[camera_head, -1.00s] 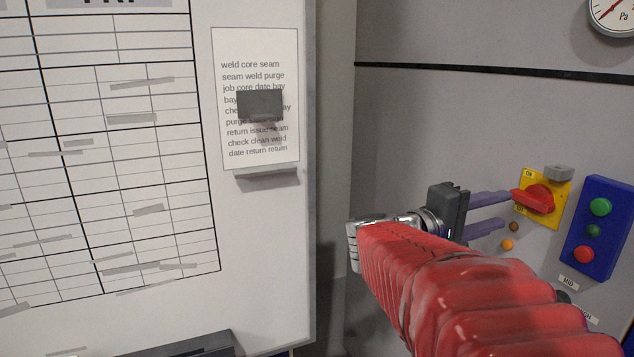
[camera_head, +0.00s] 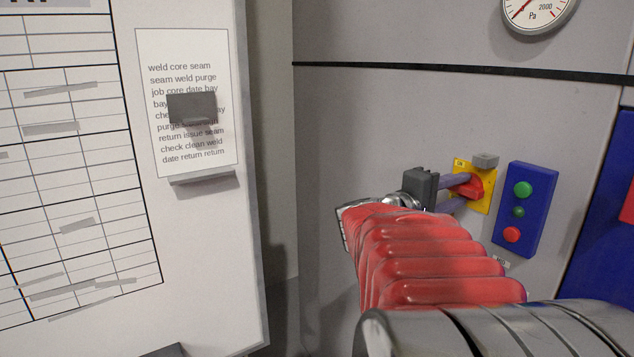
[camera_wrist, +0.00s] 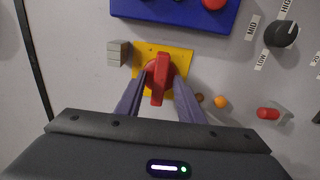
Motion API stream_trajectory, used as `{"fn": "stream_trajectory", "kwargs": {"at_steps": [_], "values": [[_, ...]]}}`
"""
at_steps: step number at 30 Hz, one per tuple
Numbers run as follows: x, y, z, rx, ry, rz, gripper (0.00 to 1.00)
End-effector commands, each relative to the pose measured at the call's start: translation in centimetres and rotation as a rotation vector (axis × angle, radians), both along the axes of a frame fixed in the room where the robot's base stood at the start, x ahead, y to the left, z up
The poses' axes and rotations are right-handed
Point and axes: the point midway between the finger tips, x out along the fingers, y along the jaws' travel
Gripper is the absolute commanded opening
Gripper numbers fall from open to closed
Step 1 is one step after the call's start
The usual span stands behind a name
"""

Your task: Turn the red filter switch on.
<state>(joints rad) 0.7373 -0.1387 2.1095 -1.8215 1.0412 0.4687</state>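The red switch (camera_head: 475,187) sits on a yellow plate (camera_head: 487,202) on the grey cabinet. The plate has an "ON" label at its upper left in the head view. In the wrist view the red handle (camera_wrist: 158,82) stands near upright in the picture. My gripper (camera_head: 463,191) has its purple fingers reaching to the switch and partly covering it. In the wrist view my gripper (camera_wrist: 160,78) is open, with one finger on each side of the handle. I cannot tell whether either finger touches it.
A grey block (camera_head: 485,160) sits at the plate's edge. A blue box (camera_head: 525,208) with green and red buttons is close on the right. An orange lamp (camera_wrist: 221,101), a red knob (camera_wrist: 268,114) and a black dial (camera_wrist: 282,34) are near. A whiteboard (camera_head: 200,270) stands left.

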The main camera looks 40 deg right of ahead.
Motion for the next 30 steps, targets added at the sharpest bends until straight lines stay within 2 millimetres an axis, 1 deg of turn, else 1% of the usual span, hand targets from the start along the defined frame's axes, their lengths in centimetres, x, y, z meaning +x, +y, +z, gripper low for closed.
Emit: {"fn": "stream_trajectory", "kwargs": {"at_steps": [5,19,30], "values": [[-0.01,0.01,-0.01,0.0,0.0,0.0,0.34],[-0.05,0.02,-0.07,0.001,0.001,-0.001,0.01],[-0.06,0.01,-0.17,0.006,0.017,-0.002,0.0]]}}
